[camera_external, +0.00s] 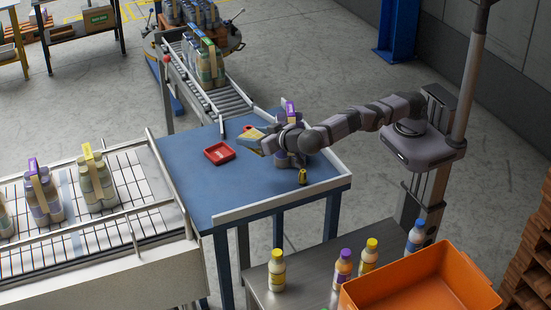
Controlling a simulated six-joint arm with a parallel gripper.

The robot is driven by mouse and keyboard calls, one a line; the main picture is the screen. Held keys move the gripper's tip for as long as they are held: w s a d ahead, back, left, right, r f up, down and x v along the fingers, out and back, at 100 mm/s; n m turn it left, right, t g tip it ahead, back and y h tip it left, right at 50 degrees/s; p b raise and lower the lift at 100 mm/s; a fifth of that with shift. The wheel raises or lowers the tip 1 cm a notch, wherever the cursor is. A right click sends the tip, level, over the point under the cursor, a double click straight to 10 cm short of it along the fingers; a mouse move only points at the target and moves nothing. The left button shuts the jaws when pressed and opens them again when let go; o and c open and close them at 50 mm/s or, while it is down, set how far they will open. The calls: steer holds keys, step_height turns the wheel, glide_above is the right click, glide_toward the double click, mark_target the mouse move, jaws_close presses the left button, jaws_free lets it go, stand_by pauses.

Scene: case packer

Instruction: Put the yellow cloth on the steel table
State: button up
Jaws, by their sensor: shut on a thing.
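The yellow cloth (249,135) shows as a pale yellow patch at the end of my gripper (262,144), above the blue table. My gripper is shut on it; the fingers are small and partly hidden by the cloth and wrist. The steel table (309,278) is grey and stands at the bottom, in front of the blue table. It carries several bottles and an orange crate. My gripper is well away from it, farther back.
The blue table (205,187) has raised edge rails and holds a red tray (219,153), a small yellow object (303,177) and a bottle pack (290,160) partly behind my arm. The orange crate (420,285) fills the steel table's right. Bottles line its left and back.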

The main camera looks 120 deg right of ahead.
steer(key=shift+r, duration=0.4)
step_height(320, 180, down, 5)
steer(key=b, duration=0.5)
steer(key=shift+f, duration=0.1)
steer(key=shift+d, duration=0.1)
steer(key=w+d+f+n+t+y+b, duration=0.3)
steer(key=w+d+n+t+b, duration=0.1)
steer(key=d, duration=0.5)
steer(key=shift+w+n+t+b, duration=0.35)
steer(key=shift+n+t+b, duration=0.05)
steer(key=shift+b, duration=0.1)
steer(key=shift+d, duration=0.1)
